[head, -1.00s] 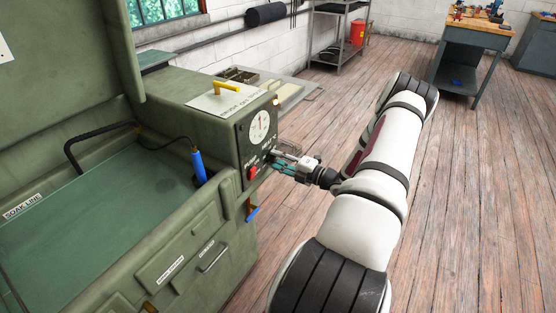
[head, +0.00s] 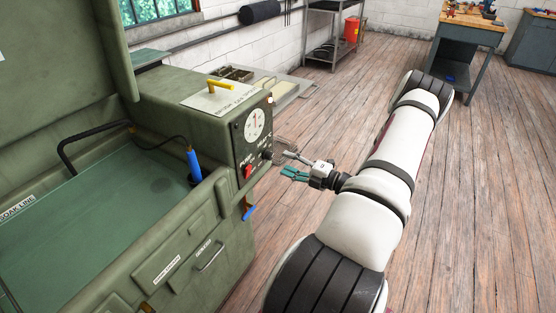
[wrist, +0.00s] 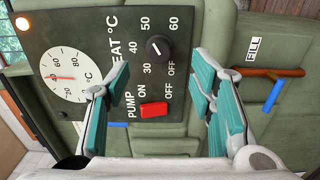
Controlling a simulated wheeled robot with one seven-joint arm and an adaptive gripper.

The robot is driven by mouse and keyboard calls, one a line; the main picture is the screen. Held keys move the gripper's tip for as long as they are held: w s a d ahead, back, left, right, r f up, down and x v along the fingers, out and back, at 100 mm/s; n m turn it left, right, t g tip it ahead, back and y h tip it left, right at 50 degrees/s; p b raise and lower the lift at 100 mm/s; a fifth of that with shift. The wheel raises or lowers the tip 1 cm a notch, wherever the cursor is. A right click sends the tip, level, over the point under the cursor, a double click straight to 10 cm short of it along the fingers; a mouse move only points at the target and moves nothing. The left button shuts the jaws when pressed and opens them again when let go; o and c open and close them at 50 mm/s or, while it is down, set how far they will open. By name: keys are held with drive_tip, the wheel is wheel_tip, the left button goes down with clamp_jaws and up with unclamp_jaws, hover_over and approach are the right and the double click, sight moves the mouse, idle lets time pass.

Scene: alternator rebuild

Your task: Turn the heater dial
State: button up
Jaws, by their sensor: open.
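The heater dial (wrist: 158,47) is a small black round knob with a white mark, on the dark control panel in the wrist view. The figures 30 to 60 and OFF ring it, beside HEAT °C. I cannot tell exactly which figure the mark points at. In the head view the dial is small and hard to make out near the panel's right edge. My gripper (head: 287,163) is open and empty, to the right of the panel and apart from it. In the wrist view its teal-padded fingers (wrist: 152,88) stand wide apart, with the dial beyond and between them.
A red pump switch (wrist: 154,110) sits beside the dial, also seen in the head view (head: 248,172). A round white gauge (head: 254,124) and a lit lamp (wrist: 23,23) share the panel. A blue-handled lever (head: 248,212) sticks out below.

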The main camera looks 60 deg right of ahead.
drive_tip(key=shift+s+d, duration=0.15)
drive_tip(key=shift+s, duration=2.65)
